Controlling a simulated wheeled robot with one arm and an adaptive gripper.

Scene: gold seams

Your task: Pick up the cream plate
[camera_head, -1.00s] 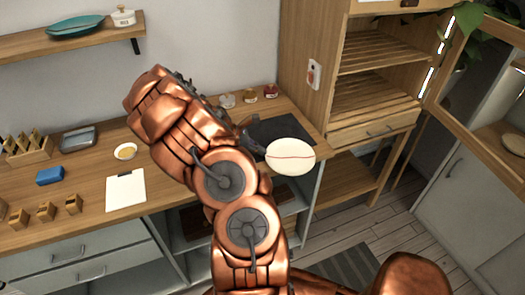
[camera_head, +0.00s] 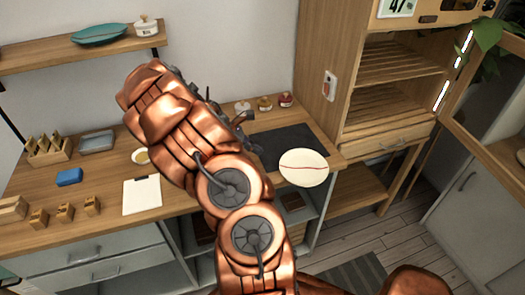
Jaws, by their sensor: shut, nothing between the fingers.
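The cream plate (camera_head: 303,168) is oval in this view, with a thin red seam across its middle. It is at the right front end of the wooden counter, overlapping the counter's front edge and a corner of the dark mat; I cannot tell how it is supported. My gripper (camera_head: 253,143) shows as dark parts just left of the plate, largely hidden behind my copper arm. It is shut and empty, with a small gap to the plate's left rim.
The dark mat (camera_head: 290,141) lies behind the plate, with small lidded jars (camera_head: 264,103) at the back. A white sheet (camera_head: 142,195), a blue block (camera_head: 69,177) and wooden blocks (camera_head: 65,212) are on the left. A tall wooden cabinet (camera_head: 398,95) stands right.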

